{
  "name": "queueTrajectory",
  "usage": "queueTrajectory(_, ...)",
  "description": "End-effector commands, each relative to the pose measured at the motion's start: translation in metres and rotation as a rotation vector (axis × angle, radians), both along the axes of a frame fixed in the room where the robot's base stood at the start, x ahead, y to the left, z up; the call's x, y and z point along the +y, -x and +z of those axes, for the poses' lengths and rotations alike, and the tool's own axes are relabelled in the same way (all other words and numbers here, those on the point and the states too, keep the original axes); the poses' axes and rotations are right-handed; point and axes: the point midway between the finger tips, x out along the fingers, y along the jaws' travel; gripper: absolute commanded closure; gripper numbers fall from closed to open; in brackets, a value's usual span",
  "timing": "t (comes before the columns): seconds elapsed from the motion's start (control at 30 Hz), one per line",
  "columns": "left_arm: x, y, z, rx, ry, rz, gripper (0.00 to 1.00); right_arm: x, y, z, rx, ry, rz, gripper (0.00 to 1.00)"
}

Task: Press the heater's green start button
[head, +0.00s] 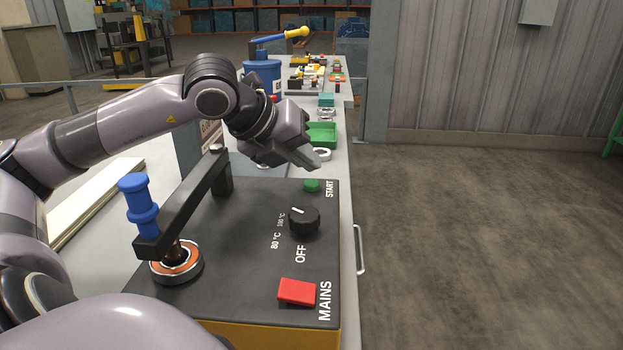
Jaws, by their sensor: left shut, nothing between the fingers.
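The heater (235,265) is a box with a dark top and yellow side, close in front of me on the bench. Its green start button (312,186) is at the far right of the top, beside the word START. My left gripper (312,160) is shut and empty. In the picture its fingertips are just above the green button; I cannot tell the exact gap, but the button shows clear of them. A black dial (304,220) with OFF, 80 °C and 100 °C marks and a red MAINS switch (297,291) sit nearer me. My right gripper is not in view.
A black arm with a blue handle (140,205) reaches over a ring bearing (177,264) on the heater's left. Behind are a green tray (322,134), a blue container (262,76) and several small parts. Open floor (480,240) lies right of the bench.

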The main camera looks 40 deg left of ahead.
Motion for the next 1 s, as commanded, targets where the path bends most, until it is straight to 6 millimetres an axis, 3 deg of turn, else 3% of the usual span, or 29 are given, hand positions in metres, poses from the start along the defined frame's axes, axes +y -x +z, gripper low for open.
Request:
queueTrajectory(0.4, 0.0, 0.0, 0.046, 0.0, 0.0, 0.0, 1.0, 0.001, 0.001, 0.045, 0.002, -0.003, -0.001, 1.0)
queueTrajectory(1.0, 0.0, 0.0, 0.045, 0.0, 0.0, 0.0, 1.0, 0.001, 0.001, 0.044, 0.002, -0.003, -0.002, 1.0)
